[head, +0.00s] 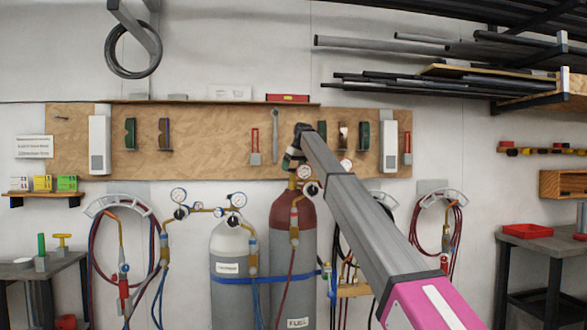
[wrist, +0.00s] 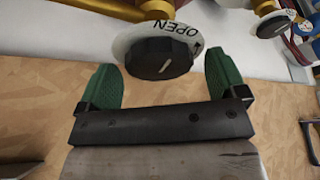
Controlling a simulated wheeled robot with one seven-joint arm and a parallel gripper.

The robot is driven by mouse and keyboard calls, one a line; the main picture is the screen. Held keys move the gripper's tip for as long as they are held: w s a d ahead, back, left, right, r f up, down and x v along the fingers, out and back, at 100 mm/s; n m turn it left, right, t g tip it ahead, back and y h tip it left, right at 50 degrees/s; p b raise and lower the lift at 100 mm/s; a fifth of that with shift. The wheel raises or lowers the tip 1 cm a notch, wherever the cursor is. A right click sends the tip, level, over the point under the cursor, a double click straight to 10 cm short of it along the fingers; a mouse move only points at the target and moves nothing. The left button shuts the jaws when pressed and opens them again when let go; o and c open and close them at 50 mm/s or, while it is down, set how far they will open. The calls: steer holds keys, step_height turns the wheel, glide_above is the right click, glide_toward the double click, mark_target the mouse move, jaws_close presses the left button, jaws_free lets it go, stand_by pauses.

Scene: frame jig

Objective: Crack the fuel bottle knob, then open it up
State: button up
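In the wrist view my gripper (wrist: 162,68) is open, with one green finger on each side of the knob. A gap shows between each finger and the knob. Nothing is held.
The grey cylinder (head: 226,262) with its regulator and gauges stands just left. Gauges (head: 310,180) and a red hose (head: 288,275) crowd the red bottle's front. A blue strap (head: 255,281) crosses both bottles. A wooden tool board (head: 220,140) is behind my gripper.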

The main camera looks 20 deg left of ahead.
steer(key=v, duration=1)
steer(key=shift+r, duration=0.35)
steer(key=shift+d, duration=0.1)
